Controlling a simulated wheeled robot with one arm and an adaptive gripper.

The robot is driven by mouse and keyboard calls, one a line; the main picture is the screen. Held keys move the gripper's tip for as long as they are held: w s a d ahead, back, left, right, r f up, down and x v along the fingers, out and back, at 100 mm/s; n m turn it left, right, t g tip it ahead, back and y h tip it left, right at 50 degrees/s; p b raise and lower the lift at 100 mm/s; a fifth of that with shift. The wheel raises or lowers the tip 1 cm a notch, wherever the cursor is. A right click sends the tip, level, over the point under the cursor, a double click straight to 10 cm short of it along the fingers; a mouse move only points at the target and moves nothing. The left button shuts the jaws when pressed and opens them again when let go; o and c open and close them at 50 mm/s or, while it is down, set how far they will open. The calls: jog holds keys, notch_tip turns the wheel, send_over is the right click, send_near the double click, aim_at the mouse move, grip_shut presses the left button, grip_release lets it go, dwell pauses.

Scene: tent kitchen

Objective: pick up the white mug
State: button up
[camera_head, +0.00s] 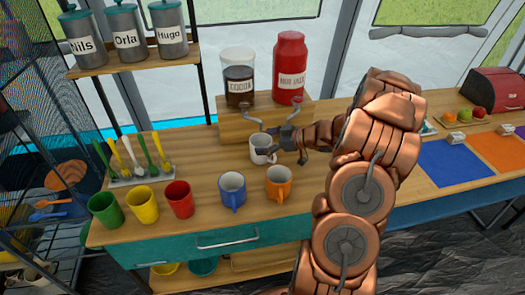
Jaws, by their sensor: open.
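The white mug (260,150) stands upright on the wooden counter, behind the blue and orange mugs. My gripper (272,143) reaches in from the right and is open, with its fingers spread at the mug's rim. One finger shows behind and above the mug, the other at its right side. I cannot tell whether the fingers touch it. Part of the mug's right side is hidden by my gripper.
A blue mug (232,190) and an orange mug (279,184) stand in front. Red (179,199), yellow (142,204) and green (106,210) cups stand to the left. Behind, a wooden riser (225,128) holds a cocoa jar (239,87) and a red canister (289,70).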

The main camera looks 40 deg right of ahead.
jog(key=shift+w+a+f, duration=0.15)
jog(key=shift+w+a, duration=0.15)
jog(key=shift+w, duration=0.1)
jog(key=c, duration=1.3)
jog(key=shift+d+r, duration=0.1)
jog(key=shift+r, duration=0.15)
jog(key=shift+r, duration=0.3)
jog(key=s+d+b, duration=0.1)
jog(key=s+d, duration=0.1)
jog(key=s, duration=0.1)
jog(key=s+d, duration=0.2)
jog(key=s, duration=0.2)
jog(key=s+d+b, duration=0.1)
jog(key=s+d, duration=0.2)
jog(key=s, duration=0.1)
jog(key=shift+d+b, duration=0.1)
jog(key=shift+b, duration=0.25)
jog(key=shift+r+b, duration=0.4)
jog(key=shift+r, duration=6.5)
